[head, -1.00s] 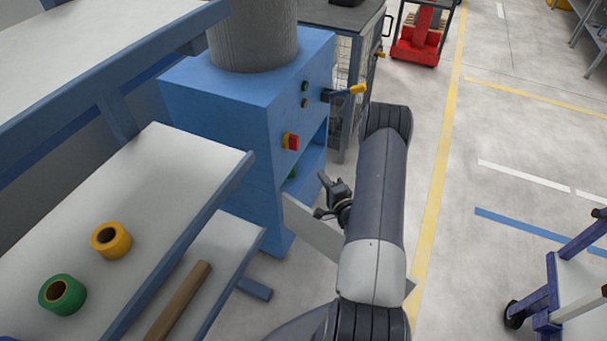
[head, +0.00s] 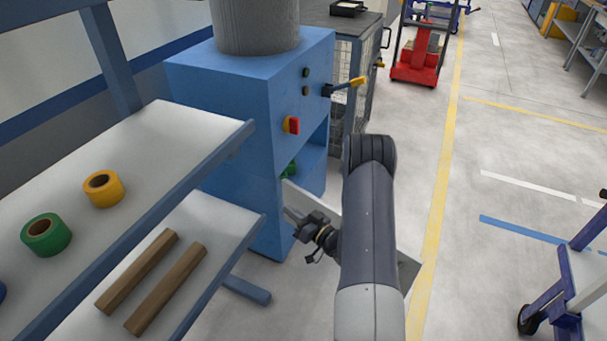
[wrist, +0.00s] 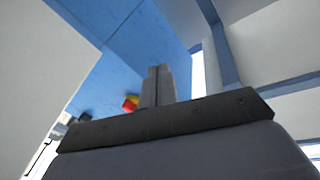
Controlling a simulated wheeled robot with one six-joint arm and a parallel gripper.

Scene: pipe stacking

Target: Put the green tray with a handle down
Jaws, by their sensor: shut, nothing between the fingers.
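No green tray with a handle can be made out in either view. My gripper (head: 290,214) is in front of the cabinet's lower part, near the right end of the lower shelf. In the wrist view my gripper (wrist: 158,70) has its fingers together with nothing between them, and the blue cabinet (wrist: 115,65) lies beyond.
A green roll (head: 46,236) and a yellow roll (head: 103,189) sit on the upper shelf (head: 185,140). Two wooden bars (head: 166,288) lie on the lower shelf (head: 220,235).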

